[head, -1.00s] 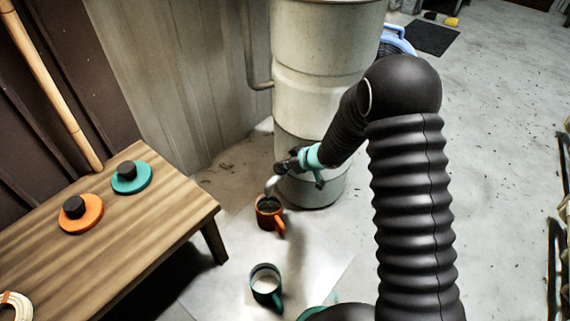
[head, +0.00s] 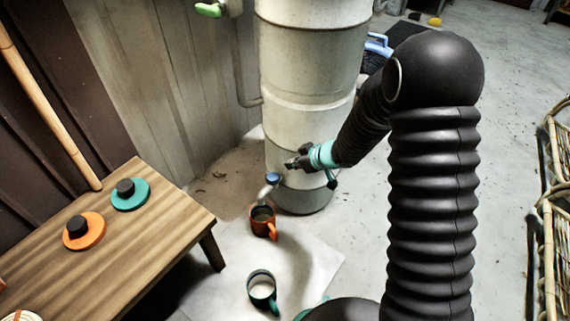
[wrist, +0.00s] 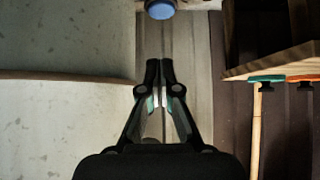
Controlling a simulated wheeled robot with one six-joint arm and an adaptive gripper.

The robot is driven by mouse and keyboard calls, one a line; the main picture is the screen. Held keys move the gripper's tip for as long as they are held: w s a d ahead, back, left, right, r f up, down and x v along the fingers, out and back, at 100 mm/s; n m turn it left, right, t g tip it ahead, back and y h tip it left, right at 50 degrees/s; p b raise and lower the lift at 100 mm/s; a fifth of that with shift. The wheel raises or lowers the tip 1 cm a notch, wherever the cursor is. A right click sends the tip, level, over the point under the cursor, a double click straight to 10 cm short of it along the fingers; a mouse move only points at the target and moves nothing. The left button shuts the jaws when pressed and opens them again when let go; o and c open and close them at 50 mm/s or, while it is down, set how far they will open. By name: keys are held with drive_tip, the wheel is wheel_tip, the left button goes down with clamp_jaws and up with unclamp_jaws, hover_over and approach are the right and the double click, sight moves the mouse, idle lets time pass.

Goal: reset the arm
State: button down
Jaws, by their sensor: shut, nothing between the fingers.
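My gripper (head: 294,163) is shut and empty in front of the tall pale cylinder (head: 312,60), just right of a blue-topped tap (head: 272,179) low on it. In the wrist view my gripper (wrist: 160,92) has its fingertips together, with the blue knob (wrist: 160,9) at the top edge, apart from them. An orange mug (head: 262,222) stands below the tap. A green mug (head: 262,290) with pale contents stands nearer on the light floor sheet (head: 315,262).
A wooden table (head: 150,240) at left holds a teal lid (head: 130,194) and an orange lid (head: 84,231) with black knobs. A bamboo pole (head: 45,110) leans behind it. Rattan frames (head: 550,220) stand at right. The floor between is open.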

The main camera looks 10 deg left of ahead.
drive_tip(key=shift+s+d+r, duration=0.1)
drive_tip(key=shift+d+r, duration=0.15)
idle(0.4)
